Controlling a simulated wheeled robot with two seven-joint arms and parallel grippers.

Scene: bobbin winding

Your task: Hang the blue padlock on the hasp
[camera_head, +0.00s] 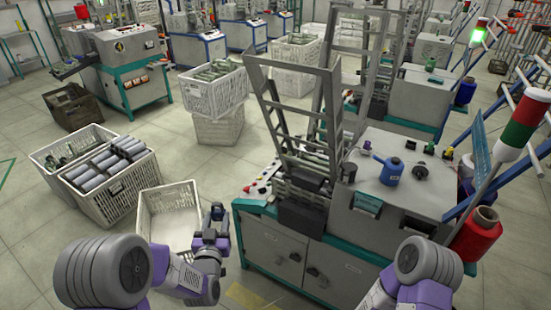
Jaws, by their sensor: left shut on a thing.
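My left gripper (215,215) is a dark shape to the left of the grey machine's cabinet (272,245), beside the empty white crate. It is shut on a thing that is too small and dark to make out. I cannot pick out a blue padlock or a hasp for certain in this view. Part of my right arm shows at the lower right, but its gripper is out of view.
A blue can (392,172) stands on the machine top. A red thread cone (478,235) and a striped signal lamp (525,120) are at right. The empty white crate (150,222) and a crate of grey tubes (100,205) stand on the floor.

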